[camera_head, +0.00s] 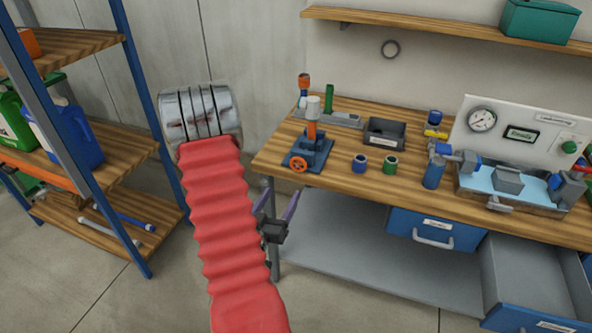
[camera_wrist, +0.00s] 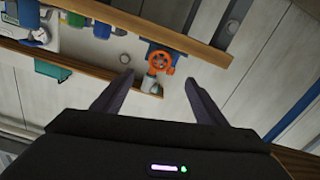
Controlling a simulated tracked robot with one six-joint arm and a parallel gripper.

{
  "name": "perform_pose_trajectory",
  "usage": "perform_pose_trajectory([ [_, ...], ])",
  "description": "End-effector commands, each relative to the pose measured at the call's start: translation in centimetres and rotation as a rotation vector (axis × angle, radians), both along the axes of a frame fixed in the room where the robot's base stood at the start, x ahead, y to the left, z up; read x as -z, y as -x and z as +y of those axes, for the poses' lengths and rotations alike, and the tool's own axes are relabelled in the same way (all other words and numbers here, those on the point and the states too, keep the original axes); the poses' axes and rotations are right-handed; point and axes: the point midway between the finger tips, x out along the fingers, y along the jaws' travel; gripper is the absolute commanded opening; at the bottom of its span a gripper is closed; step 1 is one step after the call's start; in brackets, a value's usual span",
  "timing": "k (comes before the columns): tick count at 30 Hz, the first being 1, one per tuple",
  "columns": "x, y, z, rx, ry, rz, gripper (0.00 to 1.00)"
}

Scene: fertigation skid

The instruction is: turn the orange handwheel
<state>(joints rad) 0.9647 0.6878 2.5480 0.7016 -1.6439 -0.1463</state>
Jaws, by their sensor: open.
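The orange handwheel (camera_head: 299,166) is on the front of a blue pump-like unit (camera_head: 311,148) near the left end of the workbench. An orange stem with a pale cap rises from this unit. In the wrist view the handwheel (camera_wrist: 160,63) appears between and beyond my two fingertips. My gripper (camera_head: 280,201) is open and empty, in front of the bench's left corner and lower in the head view than the wheel. Its fingers also show in the wrist view (camera_wrist: 159,77), apart from the wheel.
The workbench (camera_head: 345,185) also holds a dark tray (camera_head: 385,134), a blue cup (camera_head: 360,163), a green cup (camera_head: 390,165) and a gauge panel (camera_head: 525,128). A drawer (camera_head: 525,285) stands open at lower right. A shelf rack (camera_head: 125,125) stands at left.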

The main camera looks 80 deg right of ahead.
Motion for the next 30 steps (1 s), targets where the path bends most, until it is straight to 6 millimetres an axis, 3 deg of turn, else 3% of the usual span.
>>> perform_pose_trajectory([
  [11,0.0,0.2,-2.2,0.002,0.000,-0.002,0.66],
  [30,0.0,1.2,-11.8,0.001,-0.001,-0.001,0.66],
])
